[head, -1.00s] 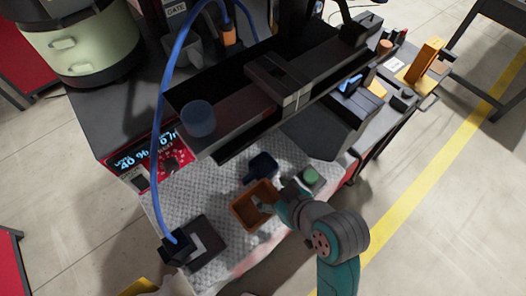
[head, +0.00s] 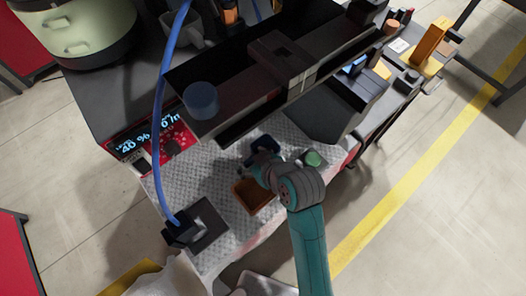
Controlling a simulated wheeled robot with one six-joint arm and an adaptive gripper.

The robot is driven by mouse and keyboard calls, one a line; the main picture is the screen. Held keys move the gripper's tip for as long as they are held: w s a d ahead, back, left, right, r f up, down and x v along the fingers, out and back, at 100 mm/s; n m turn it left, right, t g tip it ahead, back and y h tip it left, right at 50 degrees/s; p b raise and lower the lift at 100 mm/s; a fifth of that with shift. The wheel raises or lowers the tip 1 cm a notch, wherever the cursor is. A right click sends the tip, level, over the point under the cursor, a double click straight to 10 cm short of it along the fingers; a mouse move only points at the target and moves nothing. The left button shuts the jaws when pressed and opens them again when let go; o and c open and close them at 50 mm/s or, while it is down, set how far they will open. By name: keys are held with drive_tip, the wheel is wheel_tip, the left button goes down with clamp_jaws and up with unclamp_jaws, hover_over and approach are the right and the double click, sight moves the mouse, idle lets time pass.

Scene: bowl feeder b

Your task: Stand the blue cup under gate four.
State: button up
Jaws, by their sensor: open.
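A dark blue cup (head: 262,143) stands on the grey textured mat below the black feeder track. My gripper (head: 260,158) is at its near side, partly covering it. The fingers are small and partly hidden by my wrist, but the jaws are open. I cannot tell whether they touch the cup. The black track (head: 285,62) runs across above the mat, with a block (head: 284,60) bridging it. No gate number is readable, so I cannot tell which is gate four.
An orange-brown open bin (head: 252,197) sits just nearer than the cup, and a green round piece (head: 313,158) to its right. A translucent blue cylinder (head: 201,100) is at the track's left end. A blue hose (head: 157,130) arches down to a black block.

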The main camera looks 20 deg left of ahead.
drive_tip(key=shift+w+a+f, duration=0.2)
drive_tip(key=shift+a+f, duration=0.1)
drive_tip(key=shift+f, duration=0.1)
drive_tip(key=c, duration=1.4)
clamp_jaws()
drive_tip(key=shift+r, duration=0.15)
